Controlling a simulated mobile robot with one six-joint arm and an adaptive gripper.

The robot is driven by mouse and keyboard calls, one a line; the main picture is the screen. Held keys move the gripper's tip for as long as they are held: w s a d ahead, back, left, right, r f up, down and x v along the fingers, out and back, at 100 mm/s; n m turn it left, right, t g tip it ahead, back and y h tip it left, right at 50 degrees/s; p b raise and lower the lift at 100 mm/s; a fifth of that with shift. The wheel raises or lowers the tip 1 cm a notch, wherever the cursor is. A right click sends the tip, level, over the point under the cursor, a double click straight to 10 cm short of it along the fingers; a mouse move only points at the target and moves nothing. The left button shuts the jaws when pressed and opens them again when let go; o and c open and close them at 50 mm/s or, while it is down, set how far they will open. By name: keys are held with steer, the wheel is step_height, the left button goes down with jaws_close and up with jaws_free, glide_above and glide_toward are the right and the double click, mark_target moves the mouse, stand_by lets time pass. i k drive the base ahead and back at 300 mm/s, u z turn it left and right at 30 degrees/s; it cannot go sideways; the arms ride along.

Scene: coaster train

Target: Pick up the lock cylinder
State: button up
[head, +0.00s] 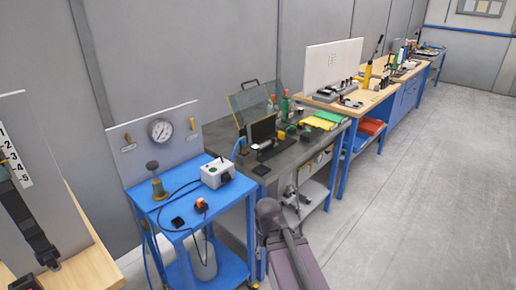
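I cannot make out a lock cylinder for certain; the small parts on the benches are too small to tell apart. A brass-coloured upright piece with a dark round top (157,182) stands on the blue cart (170,214) at the left. Several small dark and green items (291,130) lie on the dark grey bench (222,132) in the middle. Small dark parts (350,102) also lie on the wooden bench farther back. A dark link of my arm (290,258) shows at the bottom centre. My gripper is not in view.
The blue cart carries a white box (217,173), cables and a gauge panel (158,142). Red bins (371,127) sit under the wooden bench. The grey floor (430,190) at right is clear.

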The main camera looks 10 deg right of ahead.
mark_target(270, 141)
steer(key=z, duration=0.05)
steer(key=i, duration=0.95)
